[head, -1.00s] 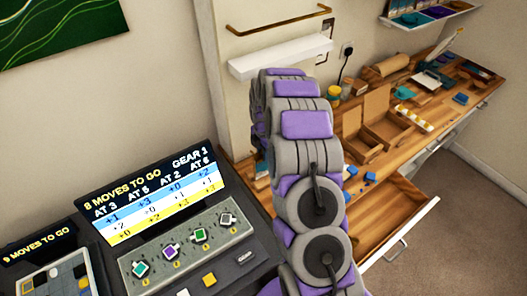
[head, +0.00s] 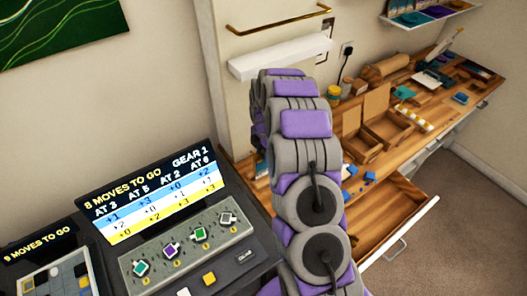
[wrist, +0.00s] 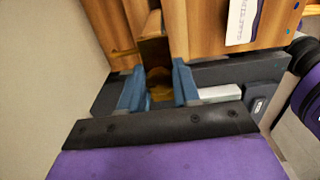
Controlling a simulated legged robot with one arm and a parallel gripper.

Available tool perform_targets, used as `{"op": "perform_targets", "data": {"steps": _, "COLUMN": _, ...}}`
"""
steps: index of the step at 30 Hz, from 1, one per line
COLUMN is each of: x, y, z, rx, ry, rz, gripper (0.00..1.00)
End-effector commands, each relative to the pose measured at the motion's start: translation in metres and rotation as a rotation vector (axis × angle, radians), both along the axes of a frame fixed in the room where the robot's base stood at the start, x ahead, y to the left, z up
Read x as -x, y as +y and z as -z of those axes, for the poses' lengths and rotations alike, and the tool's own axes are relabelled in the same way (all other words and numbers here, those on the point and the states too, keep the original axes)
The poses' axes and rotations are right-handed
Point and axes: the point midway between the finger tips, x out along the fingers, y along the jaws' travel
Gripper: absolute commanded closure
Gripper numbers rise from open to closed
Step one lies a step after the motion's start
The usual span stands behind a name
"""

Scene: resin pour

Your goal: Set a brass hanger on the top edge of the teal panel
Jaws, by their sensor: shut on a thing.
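My gripper (wrist: 158,88) shows in the wrist view with its two blue fingers closed around a small brass-coloured piece (wrist: 158,74), which looks like the brass hanger. Its full shape is hidden between the fingers. In the head view my arm hides the gripper and whatever it holds. I cannot make out a panel that is clearly teal. A dark green panel with lighter curved lines (head: 55,30) hangs on the wall at the upper left, cut off by the picture edge.
A brass rail (head: 280,22) and a white shelf (head: 281,56) are on the wall. A wooden bench (head: 440,128) with boxes and small pieces runs along the right, with an open drawer (head: 398,218). A console (head: 190,240) stands at the lower left. Carpet at the right is clear.

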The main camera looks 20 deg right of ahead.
Motion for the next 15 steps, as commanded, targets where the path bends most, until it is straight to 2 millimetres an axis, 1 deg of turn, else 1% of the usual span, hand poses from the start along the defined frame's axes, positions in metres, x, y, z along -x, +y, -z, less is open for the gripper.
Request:
{"op": "perform_targets", "data": {"steps": 3, "x": 0.0006, "y": 0.0003, "z": 0.0014, "rx": -0.001, "ry": 0.002, "rz": 0.000, "gripper": 1.00}}
{"op": "perform_targets", "data": {"steps": 4, "x": 0.0006, "y": 0.0003, "z": 0.0015, "rx": 0.000, "ry": 0.003, "rz": 0.000, "gripper": 0.68}}
{"op": "perform_targets", "data": {"steps": 13, "x": 0.0009, "y": 0.0001, "z": 0.0007, "rx": -0.001, "ry": 0.001, "rz": 0.000, "gripper": 0.39}}
{"op": "perform_targets", "data": {"steps": 15, "x": 0.0009, "y": 0.0000, "z": 0.0006, "rx": -0.001, "ry": 0.001, "rz": 0.000, "gripper": 0.39}}
